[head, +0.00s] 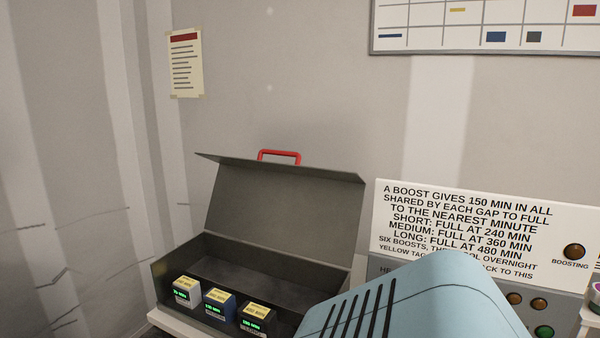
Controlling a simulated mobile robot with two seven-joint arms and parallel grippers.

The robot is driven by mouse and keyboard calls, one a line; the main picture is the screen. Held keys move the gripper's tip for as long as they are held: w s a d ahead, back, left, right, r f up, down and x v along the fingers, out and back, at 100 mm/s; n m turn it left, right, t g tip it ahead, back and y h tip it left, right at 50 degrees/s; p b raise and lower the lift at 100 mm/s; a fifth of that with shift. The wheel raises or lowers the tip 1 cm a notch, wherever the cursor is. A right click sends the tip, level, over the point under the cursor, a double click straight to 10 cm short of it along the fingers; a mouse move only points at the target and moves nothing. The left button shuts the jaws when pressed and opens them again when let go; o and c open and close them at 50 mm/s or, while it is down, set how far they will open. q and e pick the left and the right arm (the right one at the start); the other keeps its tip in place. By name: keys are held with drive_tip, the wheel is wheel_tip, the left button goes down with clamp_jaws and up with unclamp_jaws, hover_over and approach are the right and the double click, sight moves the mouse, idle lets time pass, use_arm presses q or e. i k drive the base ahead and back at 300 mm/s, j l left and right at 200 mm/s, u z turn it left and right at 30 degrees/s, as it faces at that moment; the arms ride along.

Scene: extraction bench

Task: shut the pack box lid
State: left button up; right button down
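The pack box (156,282) is dark grey and stands at the lower middle of the head view. Its lid (285,205) is open, leaning back from the rear edge, with a red handle (279,154) on its upper edge. The back part of the inside looks empty. Along the front are a light grey pack (186,293), a blue pack (218,308) and a black pack (254,322), each with a yellow label on top and green digits. I cannot tell how deep they sit. The box's right front corner is hidden. Neither gripper is in view.
A pale ledge (166,321) shows below the box's left front. At the right stands a panel with a white text sign (470,220) and round lamps (574,251). A light blue slotted body (420,298) fills the bottom right foreground. A wall is behind the lid.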

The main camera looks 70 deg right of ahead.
sight(310, 212)
drive_tip(key=i+z, duration=0.55)
drive_tip(key=z, duration=0.25)
drive_tip(key=i+j+z, duration=0.1)
drive_tip(key=i+z, duration=0.6)
drive_tip(key=z, duration=0.15)
drive_tip(key=i+j+z, duration=0.2)
drive_tip(key=z, duration=0.2)
drive_tip(key=i, duration=0.05)
